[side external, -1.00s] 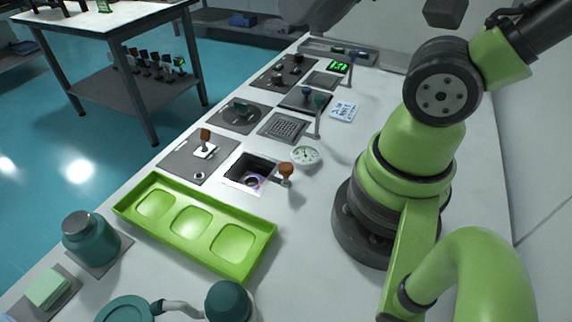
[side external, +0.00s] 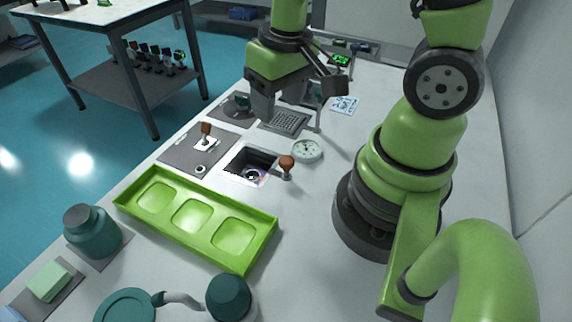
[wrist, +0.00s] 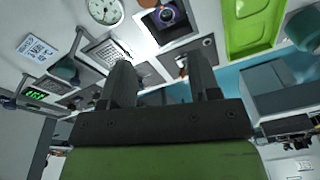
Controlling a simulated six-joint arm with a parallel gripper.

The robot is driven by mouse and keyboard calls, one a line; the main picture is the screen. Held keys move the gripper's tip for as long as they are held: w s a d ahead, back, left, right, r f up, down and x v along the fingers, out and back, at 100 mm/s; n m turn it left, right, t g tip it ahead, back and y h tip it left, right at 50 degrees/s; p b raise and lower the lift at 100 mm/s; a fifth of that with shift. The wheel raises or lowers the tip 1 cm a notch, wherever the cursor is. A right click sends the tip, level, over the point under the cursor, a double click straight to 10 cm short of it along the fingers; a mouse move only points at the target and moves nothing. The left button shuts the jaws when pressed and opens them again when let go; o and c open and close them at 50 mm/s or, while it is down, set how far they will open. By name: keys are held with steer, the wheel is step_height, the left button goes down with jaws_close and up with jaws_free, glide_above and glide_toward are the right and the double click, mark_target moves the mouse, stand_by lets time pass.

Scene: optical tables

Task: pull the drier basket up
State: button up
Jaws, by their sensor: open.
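No part is plainly marked as the drier basket. A square dark well (side external: 249,165) in the white bench has a round, purple-tinted thing inside. A brown-topped knob (side external: 286,165) stands at its right edge. The well also shows at the top of the wrist view (wrist: 167,16). A perforated square grid (side external: 285,122) lies behind the well, and it shows left of the fingers in the wrist view (wrist: 106,53). My gripper (side external: 295,106) is open and empty above the bench, over the grid area. Its two fingers (wrist: 159,62) are apart in the wrist view.
A lever with a brown handle (side external: 206,132) stands on a grey plate left of the well. A round gauge (side external: 306,150) lies right of it. A green tray (side external: 190,222) fills the front, with a teal jar (side external: 91,232) on its left. Bare bench lies right of the tray.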

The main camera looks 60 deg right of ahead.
steer(key=g, duration=0.2)
glide_above(286, 159)
step_height(286, 159, down, 5)
steer(key=shift+f, duration=5.05)
